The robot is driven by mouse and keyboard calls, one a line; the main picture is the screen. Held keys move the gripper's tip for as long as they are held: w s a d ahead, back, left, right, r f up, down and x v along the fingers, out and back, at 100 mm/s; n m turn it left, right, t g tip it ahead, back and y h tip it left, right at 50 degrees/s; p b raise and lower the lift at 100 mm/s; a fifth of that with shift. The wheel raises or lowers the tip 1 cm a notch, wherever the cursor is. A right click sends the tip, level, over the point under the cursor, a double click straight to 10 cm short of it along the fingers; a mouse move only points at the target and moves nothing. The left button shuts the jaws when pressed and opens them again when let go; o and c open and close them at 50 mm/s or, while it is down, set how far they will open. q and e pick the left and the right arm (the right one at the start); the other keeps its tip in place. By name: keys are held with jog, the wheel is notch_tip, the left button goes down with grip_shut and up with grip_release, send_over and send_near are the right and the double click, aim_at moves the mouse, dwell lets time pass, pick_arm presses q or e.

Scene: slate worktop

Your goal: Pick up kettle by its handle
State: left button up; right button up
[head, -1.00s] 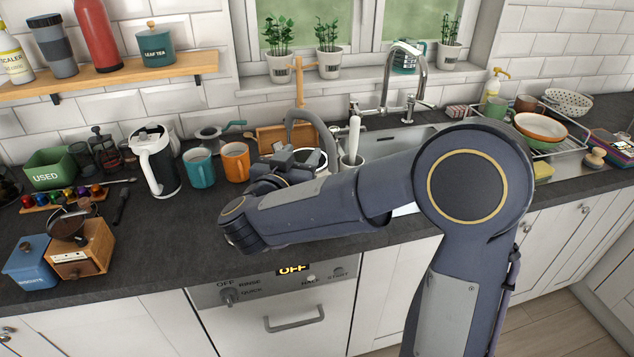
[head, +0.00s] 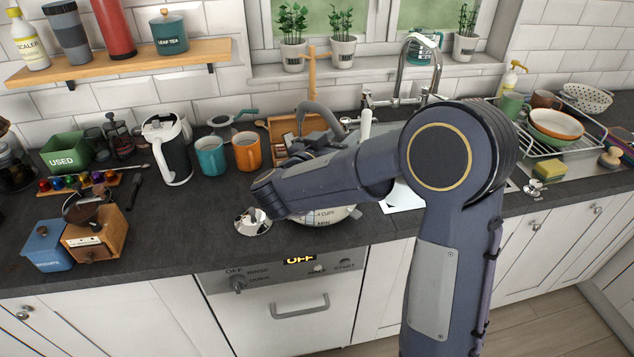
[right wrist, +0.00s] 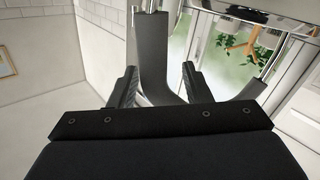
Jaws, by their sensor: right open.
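The kettle is largely hidden behind my right forearm in the head view. My right gripper (head: 308,147) is at the handle, partly hidden by my own wrist. In the right wrist view the grey handle (right wrist: 151,50) stands between the fingers of the open gripper (right wrist: 158,72). I cannot tell whether either finger touches it. My left gripper is not in view.
A white and black jug (head: 175,160), a teal mug (head: 210,157) and an orange mug (head: 248,153) stand left of the kettle. A wooden grinder (head: 95,240) is further left. The sink tap (head: 437,80) and dish rack (head: 560,140) are to the right.

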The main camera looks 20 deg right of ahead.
grip_shut()
dwell(1.3)
jog(key=shift+r, duration=0.2)
